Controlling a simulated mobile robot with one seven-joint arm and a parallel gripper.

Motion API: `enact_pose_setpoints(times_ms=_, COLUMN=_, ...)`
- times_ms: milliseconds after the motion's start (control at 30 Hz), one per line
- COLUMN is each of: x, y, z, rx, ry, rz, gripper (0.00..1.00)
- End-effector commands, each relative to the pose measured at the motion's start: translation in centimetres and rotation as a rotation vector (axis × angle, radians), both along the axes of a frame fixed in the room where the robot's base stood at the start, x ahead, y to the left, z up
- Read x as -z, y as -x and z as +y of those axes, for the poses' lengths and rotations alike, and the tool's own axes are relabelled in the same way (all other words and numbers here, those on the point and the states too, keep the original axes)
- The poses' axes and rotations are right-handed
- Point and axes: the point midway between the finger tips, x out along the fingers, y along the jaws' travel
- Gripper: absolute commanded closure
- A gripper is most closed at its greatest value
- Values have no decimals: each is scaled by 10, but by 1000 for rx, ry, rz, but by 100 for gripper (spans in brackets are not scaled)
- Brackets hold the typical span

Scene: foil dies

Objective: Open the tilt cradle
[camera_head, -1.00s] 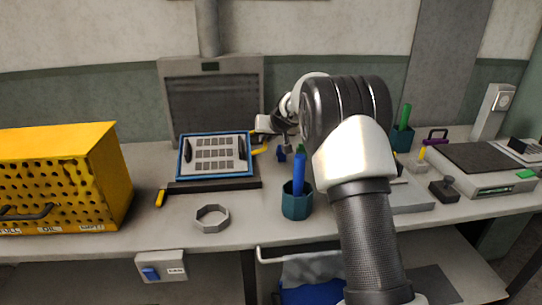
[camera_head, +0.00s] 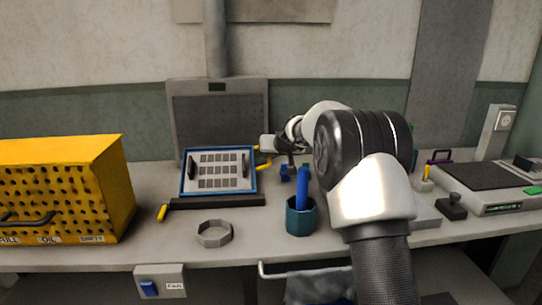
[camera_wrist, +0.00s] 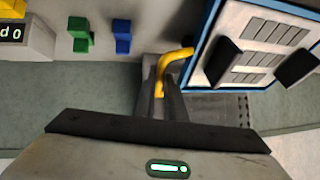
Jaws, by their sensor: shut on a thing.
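The tilt cradle is a blue-framed pale plate (camera_head: 236,190) with grey rectangles and two dark bars, above a dark base (camera_head: 225,202) left of centre on the bench. The plate leans up at a tilt. A bent yellow handle (camera_head: 266,161) shows at its right side. My gripper (camera_wrist: 168,88) is shut on this handle, with its fingers either side of the lower part of the handle (camera_wrist: 177,57) in the wrist view. In the head view my wrist partly hides the grip. Another yellow lever (camera_head: 162,212) sticks out at the base's front left.
A yellow perforated cabinet (camera_head: 60,180) stands at left. A grey ring (camera_head: 214,233) and a teal cup with a blue item (camera_head: 301,216) stand in front. Small blue and green pieces (camera_wrist: 122,36) (camera_wrist: 79,34) lie near the handle. A grey vented panel (camera_head: 218,120) stands behind.

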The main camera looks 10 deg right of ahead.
Motion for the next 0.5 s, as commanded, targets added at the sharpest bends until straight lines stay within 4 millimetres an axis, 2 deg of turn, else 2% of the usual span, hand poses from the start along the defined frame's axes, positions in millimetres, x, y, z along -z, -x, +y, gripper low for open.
enact_pose_setpoints(times_ms=33, x=-4, y=0, z=0, rx=-1, ry=0, rz=-3, gripper=84)
enact_pose_setpoints(times_ms=100, x=-3, y=0, z=0, rx=-1, ry=0, rz=-2, gripper=72)
enact_pose_setpoints(times_ms=133, x=-3, y=0, z=0, rx=-1, ry=0, rz=-2, gripper=71)
enact_pose_setpoints(times_ms=367, x=-1, y=0, z=0, rx=0, ry=0, rz=-1, gripper=71)
enact_pose_setpoints(times_ms=500, x=-9, y=0, z=0, rx=-1, ry=0, rz=-1, gripper=71)
